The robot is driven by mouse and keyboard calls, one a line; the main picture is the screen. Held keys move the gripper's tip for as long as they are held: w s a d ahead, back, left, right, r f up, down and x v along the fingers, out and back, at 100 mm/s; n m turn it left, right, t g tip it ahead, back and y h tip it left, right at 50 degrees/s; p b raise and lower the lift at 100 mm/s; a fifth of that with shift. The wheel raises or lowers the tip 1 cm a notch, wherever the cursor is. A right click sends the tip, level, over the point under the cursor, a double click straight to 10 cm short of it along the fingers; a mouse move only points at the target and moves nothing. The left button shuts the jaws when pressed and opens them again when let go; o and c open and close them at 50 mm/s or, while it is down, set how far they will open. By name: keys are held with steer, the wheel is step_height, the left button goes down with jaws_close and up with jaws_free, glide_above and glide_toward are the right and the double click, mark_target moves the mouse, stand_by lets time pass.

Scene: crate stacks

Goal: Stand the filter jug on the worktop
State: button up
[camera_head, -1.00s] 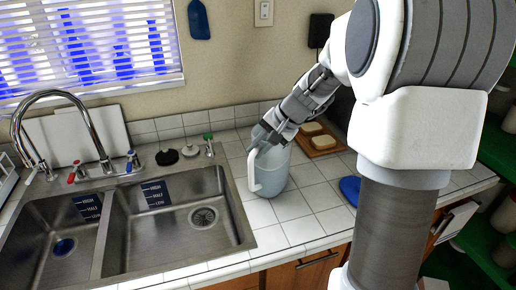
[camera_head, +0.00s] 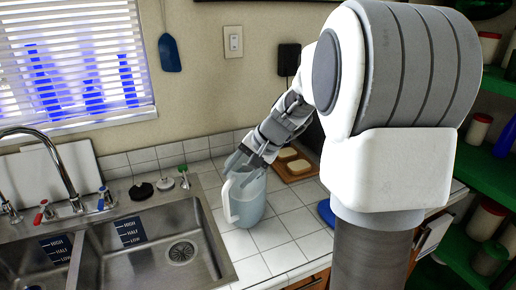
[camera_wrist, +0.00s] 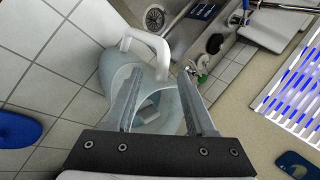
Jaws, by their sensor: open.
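The filter jug (camera_head: 251,206) is pale blue with a white handle on its left side. It stands upright on the white tiled worktop (camera_head: 272,236), just right of the sink. My gripper (camera_head: 236,164) is open at the top of the jug. In the wrist view my two fingers (camera_wrist: 159,78) are apart, over the jug's open top, with the jug's handle (camera_wrist: 146,45) beyond them. The jug (camera_wrist: 112,65) shows around and between the fingers. I cannot tell whether a finger touches the rim.
A double steel sink (camera_head: 150,245) with a tall tap lies to the left. A wooden board (camera_head: 293,166) with bread slices is behind the jug. A blue round item (camera_head: 326,213) lies to the right. Green shelves (camera_head: 490,170) stand at the far right. Tiles in front of the jug are clear.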

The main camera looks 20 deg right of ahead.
steer(key=v, duration=1.4)
steer(key=shift+r+p, duration=0.3)
steer(key=shift+p, duration=0.1)
steer(key=shift+s+d, duration=0.1)
steer(key=shift+s, duration=0.05)
steer(key=s+a+f+n+h, duration=0.2)
steer(key=s+a+n, duration=0.2)
steer(key=s, duration=0.5)
steer(key=s+a+f+n+h, duration=0.2)
steer(key=s+a+n, duration=0.3)
steer(key=s, duration=0.5)
steer(key=a+f, duration=0.1)
steer(key=a, duration=0.1)
steer(key=shift+a+f+t+h, duration=0.3)
steer(key=shift+t, duration=0.1)
steer(key=shift+s+d, duration=0.1)
